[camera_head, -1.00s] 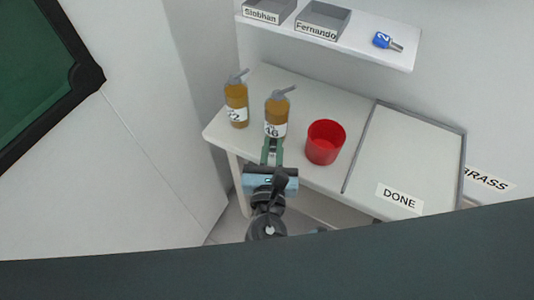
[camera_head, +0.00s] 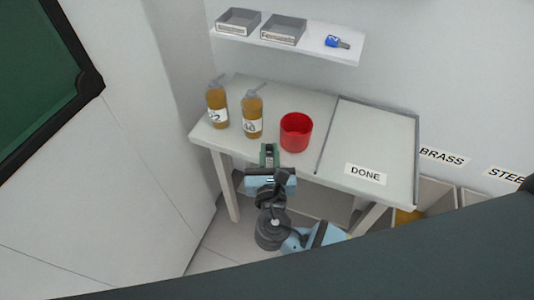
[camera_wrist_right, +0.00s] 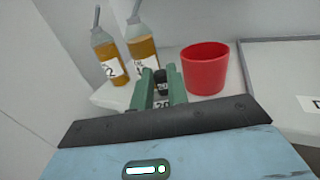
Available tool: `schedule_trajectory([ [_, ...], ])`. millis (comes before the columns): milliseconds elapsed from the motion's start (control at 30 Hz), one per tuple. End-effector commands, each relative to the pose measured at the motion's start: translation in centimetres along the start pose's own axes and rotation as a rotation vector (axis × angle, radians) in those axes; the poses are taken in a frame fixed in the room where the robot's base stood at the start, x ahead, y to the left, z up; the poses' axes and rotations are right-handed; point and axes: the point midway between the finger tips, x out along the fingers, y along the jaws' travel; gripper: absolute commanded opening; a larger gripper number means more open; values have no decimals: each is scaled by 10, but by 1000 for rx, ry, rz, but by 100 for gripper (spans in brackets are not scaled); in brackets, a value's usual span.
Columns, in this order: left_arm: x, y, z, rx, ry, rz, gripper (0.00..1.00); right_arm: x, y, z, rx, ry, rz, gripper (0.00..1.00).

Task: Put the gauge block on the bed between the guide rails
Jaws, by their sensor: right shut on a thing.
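My right gripper (camera_head: 269,152) is in front of the table's front edge, just left of and below the red cup. In the right wrist view its green fingers (camera_wrist_right: 161,82) are shut on a small dark block (camera_wrist_right: 161,88) with pale markings, which looks like the gauge block. The fingers hide part of it, and its markings are too small to read fully. I cannot make out a bed with guide rails in these views. My left gripper is not in view.
The white table (camera_head: 325,177) holds two amber pump bottles (camera_head: 217,108) (camera_head: 252,118), a red cup (camera_head: 295,133) and a grey-edged DONE area (camera_head: 375,133), which is empty. A shelf above carries two grey trays (camera_head: 238,22) (camera_head: 283,31) and a blue tagged item (camera_head: 336,42). Bins labelled BRASS (camera_head: 443,156) stand right.

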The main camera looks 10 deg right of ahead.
Motion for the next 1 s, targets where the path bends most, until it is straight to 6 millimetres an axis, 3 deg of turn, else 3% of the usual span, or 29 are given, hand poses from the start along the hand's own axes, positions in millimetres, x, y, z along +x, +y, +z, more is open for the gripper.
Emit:
schedule_trajectory([
  [167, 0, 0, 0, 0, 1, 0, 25, -6, -14, -2, -1, 2, 5, 0],
  [333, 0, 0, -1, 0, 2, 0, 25, -28, -59, 5, -2, 3, 36, 0],
  [500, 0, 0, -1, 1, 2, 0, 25, -55, -101, 32, -1, 0, 94, 0],
  [600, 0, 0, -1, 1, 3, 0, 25, -70, -117, 49, -1, 0, 130, 0],
  [800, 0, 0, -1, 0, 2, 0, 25, -87, -132, 74, -2, -1, 182, 0],
  [1000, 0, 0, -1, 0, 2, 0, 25, -90, -134, 79, 0, -1, 193, 0],
])
